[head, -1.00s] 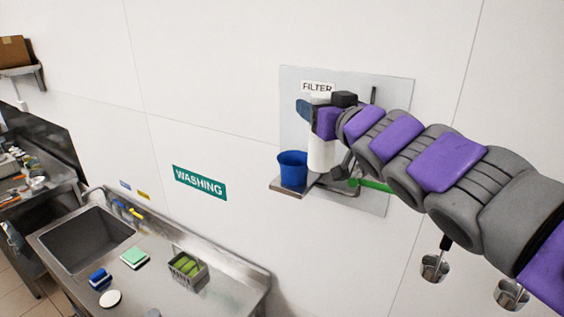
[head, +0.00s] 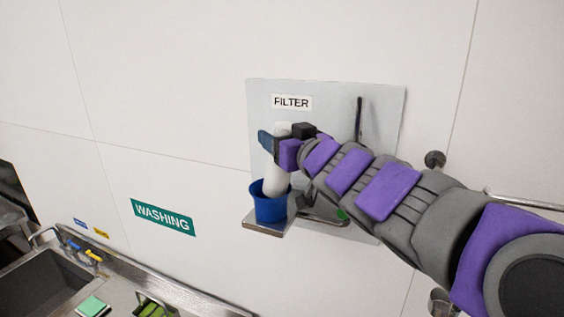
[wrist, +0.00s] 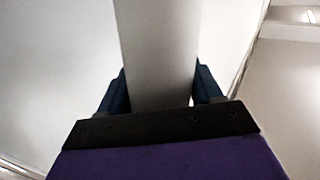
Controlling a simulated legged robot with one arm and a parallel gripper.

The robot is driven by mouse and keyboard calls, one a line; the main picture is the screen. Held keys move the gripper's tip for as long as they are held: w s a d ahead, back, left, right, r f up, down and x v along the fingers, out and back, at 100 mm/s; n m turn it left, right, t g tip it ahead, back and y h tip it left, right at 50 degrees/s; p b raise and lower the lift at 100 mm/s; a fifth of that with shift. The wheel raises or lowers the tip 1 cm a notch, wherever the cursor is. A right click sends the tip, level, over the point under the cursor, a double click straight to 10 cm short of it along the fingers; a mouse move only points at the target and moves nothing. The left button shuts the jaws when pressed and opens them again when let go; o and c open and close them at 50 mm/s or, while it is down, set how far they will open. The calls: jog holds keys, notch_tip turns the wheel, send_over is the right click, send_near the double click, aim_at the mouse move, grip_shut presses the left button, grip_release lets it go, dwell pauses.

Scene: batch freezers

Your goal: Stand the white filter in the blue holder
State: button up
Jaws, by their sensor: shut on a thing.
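The white filter (head: 276,178) is a pale cylinder, slightly tilted, with its lower end at the mouth of the blue holder (head: 270,208). The holder is a blue cup on a small metal shelf below the FILTER sign. The holder's rim hides the filter's lower end, so I cannot tell how deep it sits. My gripper (head: 275,145) is shut on the upper part of the filter. In the wrist view the filter (wrist: 155,50) stands between the two dark blue fingers (wrist: 157,90).
The metal shelf (head: 262,229) juts from a grey wall panel (head: 335,110). A dark upright rod (head: 360,118) is on the panel, right of my gripper. A sink (head: 35,275) and a green sponge (head: 92,306) are at lower left.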

jog(key=a+f, duration=0.2)
jog(key=a+f+b, duration=0.1)
jog(key=a, duration=0.2)
jog(key=shift+f, duration=0.4)
grip_shut()
jog(key=shift+w+d+f, duration=0.15)
jog(key=shift+d+f, duration=0.1)
jog(key=shift+d, duration=0.05)
jog(key=o, duration=1.2)
grip_release()
jog(key=shift+d, duration=0.35)
jog(key=shift+c, duration=0.2)
jog(key=o, duration=0.4)
jog(key=shift+d+r, duration=0.15)
jog(key=shift+d, duration=0.25)
jog(key=shift+a, duration=0.45)
jog(key=shift+s+a, duration=0.1)
jog(key=shift+s, duration=0.4)
jog(key=shift+v, duration=5.65)
jog(key=shift+d, duration=0.3)
